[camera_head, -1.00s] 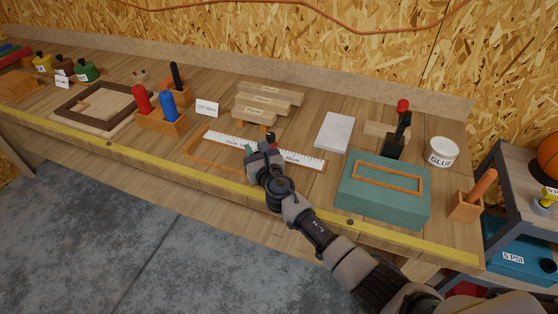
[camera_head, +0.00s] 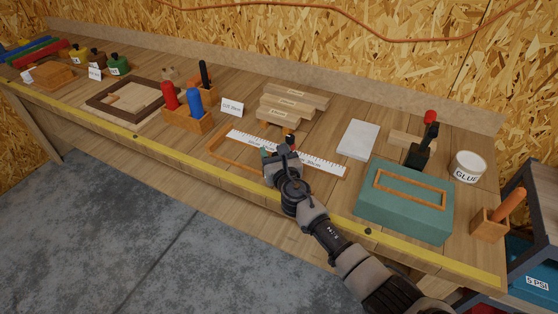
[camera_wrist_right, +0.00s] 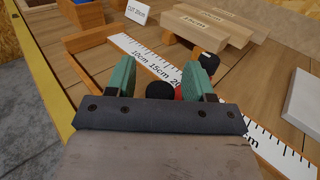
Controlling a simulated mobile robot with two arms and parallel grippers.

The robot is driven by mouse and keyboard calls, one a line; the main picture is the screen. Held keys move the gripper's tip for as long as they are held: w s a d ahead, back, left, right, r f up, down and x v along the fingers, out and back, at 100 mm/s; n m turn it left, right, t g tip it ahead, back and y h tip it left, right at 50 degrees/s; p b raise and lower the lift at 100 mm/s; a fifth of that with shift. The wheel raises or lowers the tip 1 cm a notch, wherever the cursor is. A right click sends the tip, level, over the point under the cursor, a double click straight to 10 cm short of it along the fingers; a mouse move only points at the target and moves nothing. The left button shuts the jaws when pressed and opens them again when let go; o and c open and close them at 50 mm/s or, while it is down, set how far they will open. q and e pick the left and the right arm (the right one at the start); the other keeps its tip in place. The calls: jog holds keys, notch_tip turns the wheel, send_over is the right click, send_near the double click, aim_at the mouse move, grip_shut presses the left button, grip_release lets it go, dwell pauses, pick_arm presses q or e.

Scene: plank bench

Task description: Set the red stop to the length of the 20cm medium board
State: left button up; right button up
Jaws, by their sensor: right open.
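The white ruler (camera_head: 325,163) lies in an orange wooden frame on the bench. In the wrist view the ruler (camera_wrist_right: 135,47) shows 10cm and 15cm, with the 20 mark partly hidden by a finger. My right gripper (camera_head: 279,152) is low over the ruler and open, its green pads (camera_wrist_right: 159,80) apart. A small red part, apparently the red stop (camera_wrist_right: 179,93), shows between the pads beside black round knobs; its exact ruler position is hidden. Labelled boards (camera_head: 284,117) of differing lengths lie behind the ruler. A card (camera_head: 232,106) seems to read CUT 20cm. My left gripper is not in view.
A teal box (camera_head: 400,220) with an orange frame on top stands right of my arm. A holder (camera_head: 188,117) with red and blue handles is left of the ruler.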

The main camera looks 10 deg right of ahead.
jog(key=s, duration=0.3)
jog(key=s+d+p, duration=0.1)
jog(key=s, duration=0.4)
jog(key=shift+s+d, duration=0.35)
jog(key=shift+s, duration=0.05)
jog(key=shift+s+d, duration=0.1)
jog(key=shift+s, duration=0.6)
